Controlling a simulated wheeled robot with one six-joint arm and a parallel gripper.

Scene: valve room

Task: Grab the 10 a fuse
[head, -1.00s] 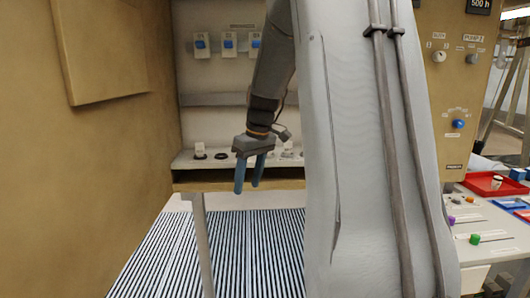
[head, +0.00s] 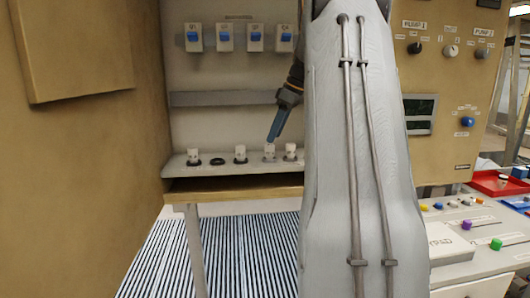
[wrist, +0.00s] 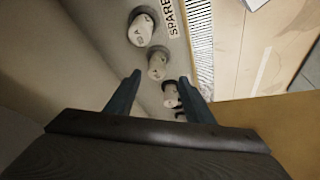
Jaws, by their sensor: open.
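White cylindrical fuses stand in a row on a shelf: the far-left fuse (head: 194,155), a middle fuse (head: 240,153), another fuse (head: 269,151) and the rightmost fuse (head: 290,151). I cannot read their ratings in the head view. In the wrist view the largest fuse (wrist: 141,29) bears dark print that seems to include an A; a second fuse (wrist: 157,66) and a third fuse (wrist: 171,95) follow below it. My gripper (head: 271,138) is open and empty, just above the second fuse from the right. In the wrist view its fingertips (wrist: 160,77) lie either side of the second fuse's line.
An empty black socket ring (head: 218,161) sits between the left fuses. The shelf (head: 222,170) bears a SPARE label (wrist: 170,18) in the wrist view. Blue breaker switches (head: 225,37) hang on the wall above. A control panel (head: 445,110) and a red tray (head: 497,184) are at right.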

